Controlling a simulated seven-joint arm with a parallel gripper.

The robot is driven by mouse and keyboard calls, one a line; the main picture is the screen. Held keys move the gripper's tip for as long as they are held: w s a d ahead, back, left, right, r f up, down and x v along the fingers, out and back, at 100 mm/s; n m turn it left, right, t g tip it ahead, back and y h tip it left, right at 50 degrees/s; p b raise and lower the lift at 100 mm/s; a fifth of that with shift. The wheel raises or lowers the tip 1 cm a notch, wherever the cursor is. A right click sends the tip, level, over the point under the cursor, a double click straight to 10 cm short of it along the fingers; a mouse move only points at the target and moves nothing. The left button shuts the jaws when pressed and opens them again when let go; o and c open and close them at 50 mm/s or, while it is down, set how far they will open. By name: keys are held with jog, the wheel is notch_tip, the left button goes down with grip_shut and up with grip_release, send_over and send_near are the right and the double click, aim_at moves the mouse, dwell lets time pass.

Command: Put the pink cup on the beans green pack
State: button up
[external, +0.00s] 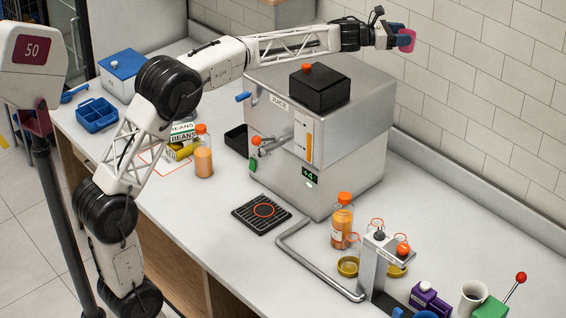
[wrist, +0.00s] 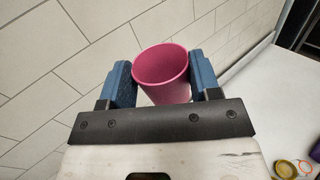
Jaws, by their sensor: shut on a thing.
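The pink cup (external: 410,41) is in my gripper (external: 398,41), high at the upper right of the external view, in front of the tiled wall. In the wrist view the pink cup (wrist: 165,78) sits between the two blue fingers of my gripper (wrist: 161,82), with its open rim showing. The gripper is shut on it, and the cup hangs clear of the counter. The green and white beans pack (external: 182,130) is on the counter at the left, on top of a yellow pack (external: 180,151). The pack's left side is near my arm in the picture.
A large steel juicer (external: 335,150) with a black box on top stands mid-counter, between the cup and the packs. An orange bottle (external: 203,158) stands right beside the packs. A blue tray (external: 96,115) and blue-lidded box (external: 121,75) are farther left.

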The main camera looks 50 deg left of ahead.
jog(key=s+a+n+t+y, duration=0.1)
jog(key=s+a+n+y, duration=0.25)
jog(key=a, duration=0.85)
jog(key=s+a+n+t+y, duration=0.1)
jog(key=s+a+n+y, duration=0.2)
jog(key=a, duration=1)
jog(key=s+a+n+t+y, duration=0.1)
jog(key=s+a+y, duration=0.3)
jog(key=a, duration=0.8)
jog(key=s+a+f+n+g+y, duration=0.25)
jog(key=s+a+n+y, duration=0.2)
jog(key=s+a, duration=0.9)
jog(key=s+a+f+n+g+y, duration=0.1)
jog(key=s+a+f+n+y, duration=0.2)
jog(key=s+a+y, duration=0.95)
jog(key=s+a+f+m+t+h, duration=0.1)
jog(key=a+f+m+t+h, duration=0.15)
jog(key=f+h, duration=0.7)
jog(key=s+a+f+m+t+h, duration=0.1)
jog(key=a+f+m+h, duration=0.4)
jog(key=f, duration=0.8)
jog(key=s+d+f+m+g+h, duration=0.1)
jog(key=s+d+f+m+h, duration=0.4)
jog(key=s+d+f+h, duration=0.4)
jog(key=s+d+f, duration=0.3)
jog(key=d+f, duration=0.1)
jog(key=shift+s+h, duration=0.3)
jog(key=shift+s, duration=0.1)
jog(key=shift+w+a+f, duration=0.1)
